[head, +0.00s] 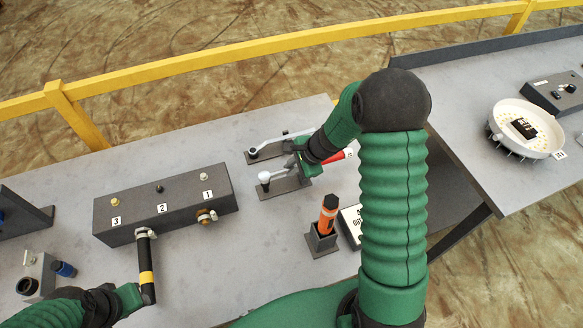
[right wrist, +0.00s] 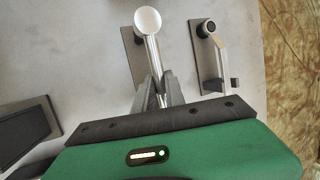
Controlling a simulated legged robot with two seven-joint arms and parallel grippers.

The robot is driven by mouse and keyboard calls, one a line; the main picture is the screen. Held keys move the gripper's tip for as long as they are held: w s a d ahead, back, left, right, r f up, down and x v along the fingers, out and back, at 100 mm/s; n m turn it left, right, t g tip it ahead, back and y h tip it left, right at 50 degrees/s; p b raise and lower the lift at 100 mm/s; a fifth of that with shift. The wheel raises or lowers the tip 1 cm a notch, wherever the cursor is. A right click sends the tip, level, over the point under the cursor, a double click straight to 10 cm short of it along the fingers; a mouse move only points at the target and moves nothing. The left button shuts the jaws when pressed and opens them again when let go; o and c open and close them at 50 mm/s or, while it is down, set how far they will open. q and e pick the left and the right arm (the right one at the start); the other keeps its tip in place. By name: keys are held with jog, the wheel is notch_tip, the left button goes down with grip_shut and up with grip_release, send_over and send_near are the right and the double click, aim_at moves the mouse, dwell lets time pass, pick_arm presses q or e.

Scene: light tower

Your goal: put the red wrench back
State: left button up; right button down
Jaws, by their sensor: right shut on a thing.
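In the right wrist view my right gripper (right wrist: 157,90) is shut on the silver rod (right wrist: 152,58) of a lever with a white ball knob (right wrist: 148,20). The knob also shows in the head view (head: 264,176). My left gripper (head: 130,297) is beside a black handle with a yellow band (head: 147,272). Its fingers are not clear.
A second silver lever with a black knob (right wrist: 208,27) stands beside the held one. A dark numbered box (head: 165,204) is at left. An orange-black tool stands in a dark holder (head: 322,243). A white round dish (head: 525,128) sits on the right table. A yellow rail (head: 200,65) runs behind.

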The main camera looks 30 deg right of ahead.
jog(key=shift+f+b, duration=0.95)
jog(key=shift+f, duration=0.15)
jog(key=c, duration=1.3)
grip_release()
jog(key=shift+r, duration=0.1)
jog(key=p+v, duration=0.2)
jog(key=v, duration=1.4)
jog(key=shift+s+r, duration=0.2)
jog(key=shift+r, duration=0.1)
